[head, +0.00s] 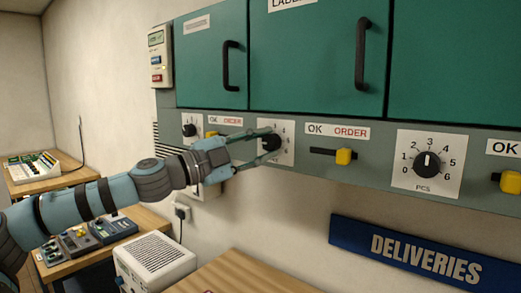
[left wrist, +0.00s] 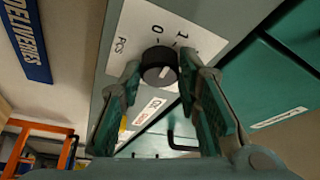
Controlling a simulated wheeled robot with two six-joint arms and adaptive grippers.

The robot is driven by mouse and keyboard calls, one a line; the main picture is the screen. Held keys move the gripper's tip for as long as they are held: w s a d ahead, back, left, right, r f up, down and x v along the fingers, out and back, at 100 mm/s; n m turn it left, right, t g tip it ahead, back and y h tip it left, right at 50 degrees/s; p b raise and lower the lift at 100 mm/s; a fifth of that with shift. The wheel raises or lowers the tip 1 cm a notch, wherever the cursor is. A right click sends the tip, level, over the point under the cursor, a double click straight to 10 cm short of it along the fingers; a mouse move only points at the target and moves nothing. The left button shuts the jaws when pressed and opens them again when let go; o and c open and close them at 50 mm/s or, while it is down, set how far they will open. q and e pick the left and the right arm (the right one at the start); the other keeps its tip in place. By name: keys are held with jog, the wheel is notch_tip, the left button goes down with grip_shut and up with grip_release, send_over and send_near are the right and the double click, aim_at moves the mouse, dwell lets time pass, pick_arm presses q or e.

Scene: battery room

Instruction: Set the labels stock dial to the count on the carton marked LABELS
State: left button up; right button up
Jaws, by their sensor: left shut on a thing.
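A dial with a dark knob on a white scale plate (head: 288,150) sits on the panel below the green door, whose cut-off label begins "LABEL" (head: 290,3). My left gripper (head: 270,144) reaches the knob from the left and is shut on it. In the left wrist view the black round knob (left wrist: 160,67) is between the two fingers of my left gripper (left wrist: 162,82). The digits 0 and 1 show on its plate; I cannot read the setting surely. No carton marked LABELS is in view. My right gripper is not in view.
Another dial (head: 427,163), pointing up near 3, is to the right. Yellow sliders (head: 345,157) with OK/ORDER labels are between dials. A blue DELIVERIES sign (head: 425,257) hangs below. A wooden table (head: 245,275) and a white vented box (head: 155,262) stand beneath.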

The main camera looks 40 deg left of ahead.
pick_arm(q)
jog(key=shift+r+m+g, duration=0.1)
jog(key=shift+m+g, duration=0.5)
jog(key=shift+m, duration=0.8)
jog(key=shift+b, duration=0.3)
jog(key=o, duration=1.1)
jog(key=shift+o, duration=0.2)
